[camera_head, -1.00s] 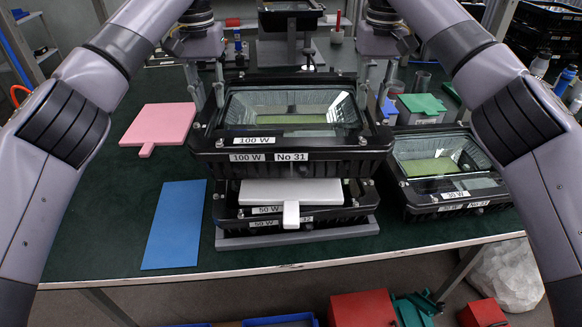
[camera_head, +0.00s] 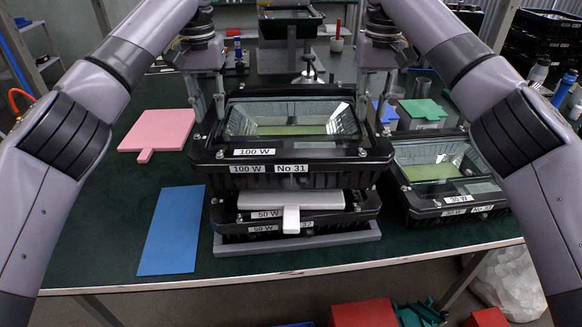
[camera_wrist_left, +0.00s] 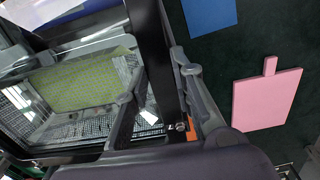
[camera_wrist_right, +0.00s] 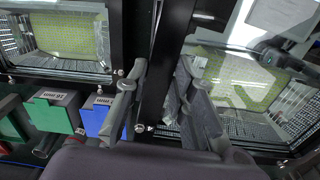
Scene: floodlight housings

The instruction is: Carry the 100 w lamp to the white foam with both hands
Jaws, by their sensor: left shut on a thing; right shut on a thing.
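The 100 W lamp (camera_head: 265,160) is a black-framed floodlight with a glass front, labelled "100 W" and "No 31". The frame also shows between the fingers in the left wrist view (camera_wrist_left: 156,65) and right wrist view (camera_wrist_right: 170,60).
The 50 W lamp sits on a grey base (camera_head: 300,243). A 30 W lamp (camera_head: 455,205) stands close on the right. A pink pad (camera_head: 160,130) and a blue pad (camera_head: 171,230) lie on the left. Lidded boxes (camera_head: 422,112) and a stand (camera_head: 288,57) are behind.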

